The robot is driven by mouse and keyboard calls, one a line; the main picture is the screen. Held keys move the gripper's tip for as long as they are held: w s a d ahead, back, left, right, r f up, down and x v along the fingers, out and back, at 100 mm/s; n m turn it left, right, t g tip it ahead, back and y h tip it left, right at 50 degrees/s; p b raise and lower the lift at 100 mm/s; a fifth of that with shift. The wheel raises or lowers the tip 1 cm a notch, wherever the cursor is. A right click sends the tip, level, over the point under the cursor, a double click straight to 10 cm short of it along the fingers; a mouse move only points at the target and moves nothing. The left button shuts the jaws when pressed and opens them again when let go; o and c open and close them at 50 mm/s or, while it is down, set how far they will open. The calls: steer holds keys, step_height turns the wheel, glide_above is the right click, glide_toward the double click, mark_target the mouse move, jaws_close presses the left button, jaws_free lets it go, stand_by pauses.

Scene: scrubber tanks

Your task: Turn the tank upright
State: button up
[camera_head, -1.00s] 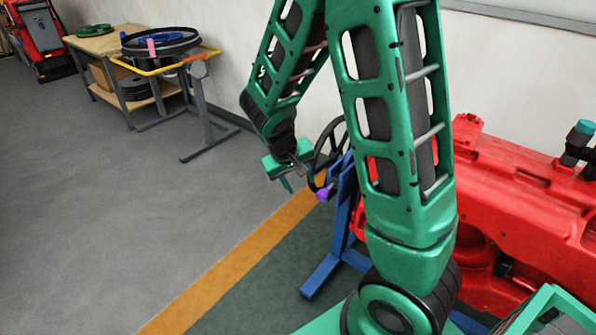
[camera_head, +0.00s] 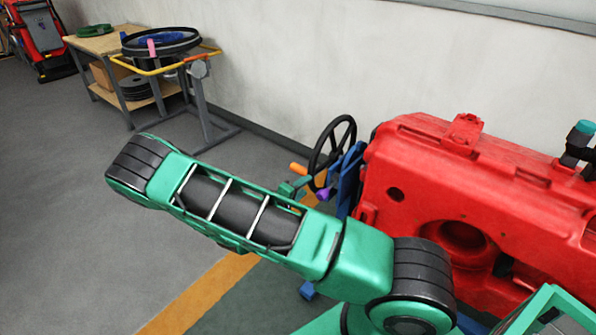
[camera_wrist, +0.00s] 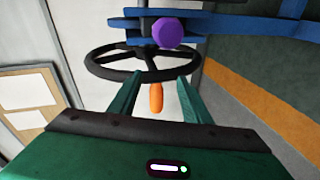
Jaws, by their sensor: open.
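The red tank (camera_head: 400,160) is held at the right of the head view, beside a blue stand (camera_head: 349,178). A black handwheel (camera_head: 320,152) is mounted at the stand's left end. It has an orange handle (camera_head: 298,168), and a purple knob (camera_head: 322,194) is close below it. In the wrist view, my gripper (camera_wrist: 161,77) is open, its two green fingers pointing at the handwheel (camera_wrist: 112,72). The orange handle (camera_wrist: 155,98) appears between the fingers, not gripped. The purple knob (camera_wrist: 168,33) is beyond. In the head view, my forearm hides part of the gripper.
A wall (camera_head: 300,60) runs close behind the wheel and tank. A wheeled stand with a black ring (camera_head: 160,42) and a wooden shelf table (camera_head: 98,42) are at the back left. The grey floor (camera_head: 60,200) at left is clear.

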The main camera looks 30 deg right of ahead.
mark_target(297, 172)
steer(key=w+a+f+n+t, duration=0.2)
steer(key=w+a+n+t, duration=0.1)
steer(key=w+n+t, duration=0.15)
steer(key=shift+n+t, duration=0.25)
steer(key=shift+t, duration=0.3)
steer(key=x, duration=1)
steer(key=shift+d+r, duration=0.2)
steer(key=shift+d, duration=0.1)
jaws_close()
steer(key=shift+a, duration=0.1)
